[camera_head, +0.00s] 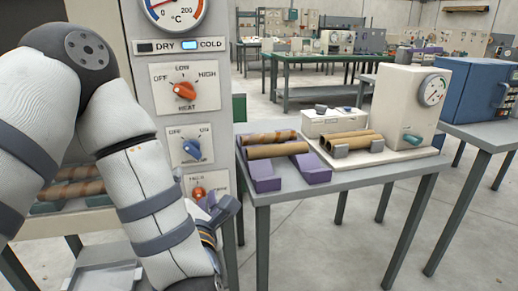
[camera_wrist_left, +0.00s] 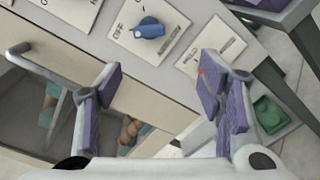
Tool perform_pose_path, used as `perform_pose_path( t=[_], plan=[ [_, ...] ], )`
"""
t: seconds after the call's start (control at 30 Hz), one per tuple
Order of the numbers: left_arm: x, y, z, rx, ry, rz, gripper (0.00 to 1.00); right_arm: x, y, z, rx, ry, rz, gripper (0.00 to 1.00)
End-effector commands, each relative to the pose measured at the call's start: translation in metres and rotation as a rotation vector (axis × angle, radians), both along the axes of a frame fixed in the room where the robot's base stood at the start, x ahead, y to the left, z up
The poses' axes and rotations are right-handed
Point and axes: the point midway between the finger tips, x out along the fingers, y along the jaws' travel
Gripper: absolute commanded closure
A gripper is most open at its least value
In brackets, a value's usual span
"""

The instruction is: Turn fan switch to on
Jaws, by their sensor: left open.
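The control panel carries a blue knob (camera_head: 191,148) on a white plate marked OFF; I take it as the fan switch, though the lettering below it is unclear. The blue knob (camera_wrist_left: 149,28) also shows at the top middle of the left wrist view, beyond the fingertips. My left gripper (camera_head: 222,212) is low beside the panel, partly hidden by my arm. In the left wrist view, its purple-padded fingers (camera_wrist_left: 158,85) are spread with nothing between them. The knob is apart from both fingers. My right gripper is not seen.
An orange HEAT knob (camera_head: 184,90) sits above the blue knob, and another orange knob (camera_head: 198,192) below it, close to my left gripper. A grey table (camera_head: 330,183) with brown rolls (camera_head: 278,150) stands to the right. Open floor lies in front of it.

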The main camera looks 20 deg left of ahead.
Motion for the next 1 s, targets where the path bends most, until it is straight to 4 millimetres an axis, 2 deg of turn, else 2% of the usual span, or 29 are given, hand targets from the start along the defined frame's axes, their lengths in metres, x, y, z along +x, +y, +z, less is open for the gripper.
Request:
perform_pose_path(
  t=[0.03,0.1,0.27,0.33,0.4,0.53,0.63,0.73,0.83,1.0],
  plan=[
    [0.000,0.002,0.009,-0.023,-0.043,0.018,0.38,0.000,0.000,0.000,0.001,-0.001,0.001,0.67],
    [0.000,0.003,0.015,-0.045,-0.076,0.029,0.38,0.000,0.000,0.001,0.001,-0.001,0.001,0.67],
    [0.011,0.010,0.013,-0.059,-0.075,0.031,0.38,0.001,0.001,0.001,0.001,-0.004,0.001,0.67],
    [0.018,0.018,0.014,-0.056,-0.079,0.039,0.38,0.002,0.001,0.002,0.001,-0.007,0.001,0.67],
    [0.031,0.024,0.002,-0.057,-0.060,0.037,0.38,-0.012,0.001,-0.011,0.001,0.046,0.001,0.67],
    [0.051,0.035,-0.008,-0.057,-0.047,0.036,0.38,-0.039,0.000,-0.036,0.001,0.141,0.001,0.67],
    [0.064,0.045,-0.005,-0.052,-0.057,0.037,0.38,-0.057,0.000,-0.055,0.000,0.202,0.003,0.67],
    [0.082,0.055,0.012,-0.044,-0.077,0.032,0.38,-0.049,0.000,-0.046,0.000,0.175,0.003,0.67],
    [0.094,0.062,0.015,-0.044,-0.079,0.030,0.38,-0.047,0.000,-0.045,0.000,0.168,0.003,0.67],
    [0.102,0.067,0.015,-0.044,-0.079,0.029,0.38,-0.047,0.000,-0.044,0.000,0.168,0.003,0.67]
  ],
)
